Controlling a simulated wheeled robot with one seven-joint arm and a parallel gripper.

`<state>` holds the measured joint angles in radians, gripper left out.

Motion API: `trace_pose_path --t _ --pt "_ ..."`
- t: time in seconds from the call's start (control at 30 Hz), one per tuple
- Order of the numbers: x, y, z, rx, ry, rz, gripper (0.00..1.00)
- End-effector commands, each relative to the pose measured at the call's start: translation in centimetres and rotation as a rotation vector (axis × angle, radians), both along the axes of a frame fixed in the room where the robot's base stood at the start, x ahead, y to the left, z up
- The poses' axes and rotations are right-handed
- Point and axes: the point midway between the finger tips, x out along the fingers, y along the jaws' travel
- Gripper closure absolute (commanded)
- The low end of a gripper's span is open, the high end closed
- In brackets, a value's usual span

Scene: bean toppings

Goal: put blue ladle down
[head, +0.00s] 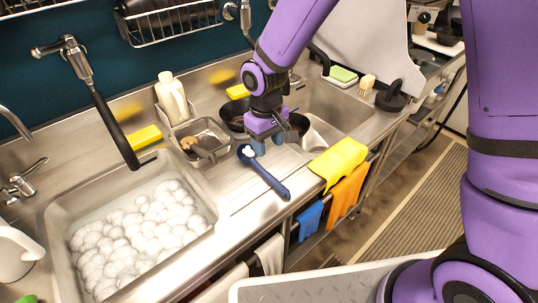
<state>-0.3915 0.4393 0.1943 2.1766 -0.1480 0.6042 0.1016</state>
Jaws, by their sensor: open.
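The blue ladle (266,176) lies on the steel drainboard (235,200) between the two sinks, its bowl toward the back and its handle pointing to the front right. Something white shows in its bowl. My gripper (258,148) points down just behind the ladle, near its bowl. It is open with nothing visible between its fingers, and looks apart from the ladle, though the exact gap is hard to judge.
The left sink (56,215) is full of white foam. A metal tray (212,158) and a white bottle (171,97) stand behind the drainboard. A dark pan (229,118) is behind my gripper. A yellow cloth (340,160) drapes over the front edge.

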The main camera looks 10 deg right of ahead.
Motion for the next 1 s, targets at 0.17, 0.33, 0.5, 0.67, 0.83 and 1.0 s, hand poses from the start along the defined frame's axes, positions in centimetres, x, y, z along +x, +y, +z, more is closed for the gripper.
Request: trace_pose_path --t 0.17,0.33,0.5,0.67,0.83,1.0 --pt "0.2 0.1 3.5 0.001 -0.003 0.0 0.49" --pt "0.3 0.2 5.4 0.001 -0.001 -0.001 0.49" --pt "0.3 0.2 6.1 0.0 0.0 0.0 0.49" --pt "0.3 0.2 6.2 0.0 0.0 -0.001 0.49" --pt "0.3 -1.4 8.3 0.004 -0.031 -0.029 0.49" --pt "-0.7 -5.7 13.1 0.017 -0.103 -0.107 0.49"
